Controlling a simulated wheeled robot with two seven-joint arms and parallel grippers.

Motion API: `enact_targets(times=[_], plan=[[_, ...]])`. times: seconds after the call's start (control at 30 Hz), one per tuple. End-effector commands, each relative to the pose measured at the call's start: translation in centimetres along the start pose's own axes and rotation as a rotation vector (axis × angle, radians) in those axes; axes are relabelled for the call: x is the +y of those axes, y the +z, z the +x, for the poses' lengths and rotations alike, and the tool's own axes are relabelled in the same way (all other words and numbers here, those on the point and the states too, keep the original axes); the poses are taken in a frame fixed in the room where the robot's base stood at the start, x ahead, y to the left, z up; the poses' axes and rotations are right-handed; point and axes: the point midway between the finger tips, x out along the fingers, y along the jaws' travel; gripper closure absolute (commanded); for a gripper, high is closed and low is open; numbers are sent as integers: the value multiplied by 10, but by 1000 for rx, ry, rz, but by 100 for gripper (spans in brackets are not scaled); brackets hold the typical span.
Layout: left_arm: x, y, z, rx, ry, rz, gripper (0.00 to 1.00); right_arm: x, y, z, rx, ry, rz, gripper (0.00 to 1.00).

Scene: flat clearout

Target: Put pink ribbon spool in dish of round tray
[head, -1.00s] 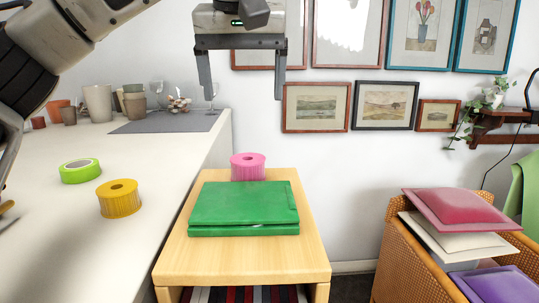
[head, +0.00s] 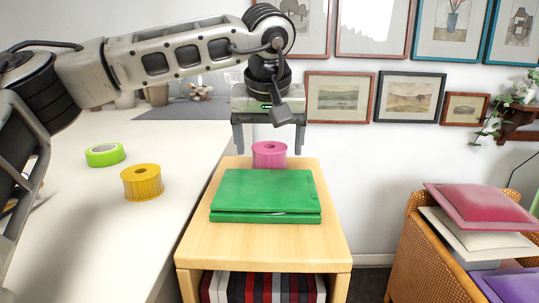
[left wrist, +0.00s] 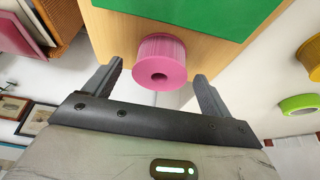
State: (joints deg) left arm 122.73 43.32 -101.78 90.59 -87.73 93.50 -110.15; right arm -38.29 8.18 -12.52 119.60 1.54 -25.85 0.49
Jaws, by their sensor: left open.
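The pink ribbon spool (head: 270,155) stands at the back of the small wooden table, behind the green folder-like box. It also shows in the left wrist view (left wrist: 160,62), between and just beyond the fingertips. My left gripper (head: 269,150) is open, with one finger to each side of the spool; contact does not show. In the left wrist view the open fingers (left wrist: 156,70) have a gap around the spool. No round tray or dish can be made out. My right gripper is not in view.
The green box (head: 265,194) lies on the wooden table (head: 260,245), in front of the spool. A white counter at left holds a yellow spool (head: 142,183), a green tape roll (head: 104,155) and cups. A wicker chair (head: 425,255) with cushions stands at right.

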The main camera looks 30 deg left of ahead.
Motion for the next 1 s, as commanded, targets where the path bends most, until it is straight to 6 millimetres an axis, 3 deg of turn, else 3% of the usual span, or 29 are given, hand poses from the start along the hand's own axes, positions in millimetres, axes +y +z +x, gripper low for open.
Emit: enact_targets(times=[0.13,0.4,0.6,1.0], plan=[[0,0,17,-1,-1,0,16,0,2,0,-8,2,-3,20],[0,0,20,0,1,0,16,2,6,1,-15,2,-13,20],[0,0,20,0,1,-1,64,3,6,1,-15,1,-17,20],[0,-2,16,1,1,-2,65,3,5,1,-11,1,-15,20]])
